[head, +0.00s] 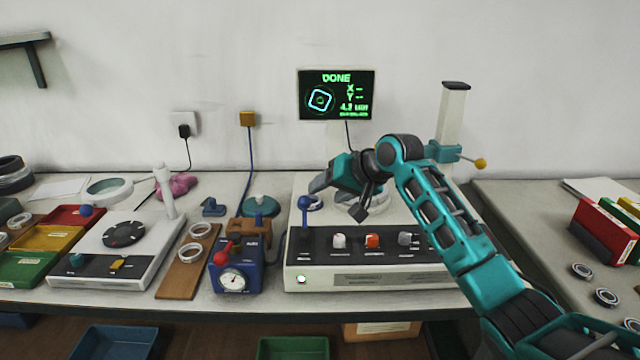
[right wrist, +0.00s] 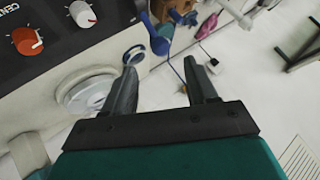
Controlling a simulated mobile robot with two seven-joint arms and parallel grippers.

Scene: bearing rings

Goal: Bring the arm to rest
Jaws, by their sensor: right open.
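My right arm (head: 440,215) in teal reaches in from the lower right over the white console (head: 370,280). My right gripper (head: 339,198) is open above the rear of the console, just right of the blue-knobbed lever (head: 304,218). In the right wrist view the open fingers (right wrist: 162,82) have nothing between their tips. A small ring (right wrist: 133,53) shows close beyond the left fingertip; whether they touch I cannot tell. A round pale stage (right wrist: 90,92) lies left of the fingers, partly hidden. My left gripper is not in view.
A pale post (head: 452,115) with a yellow-knobbed clamp stands behind my arm. A blue gauge box (head: 236,278) and a wooden board with rings (head: 182,270) stand left.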

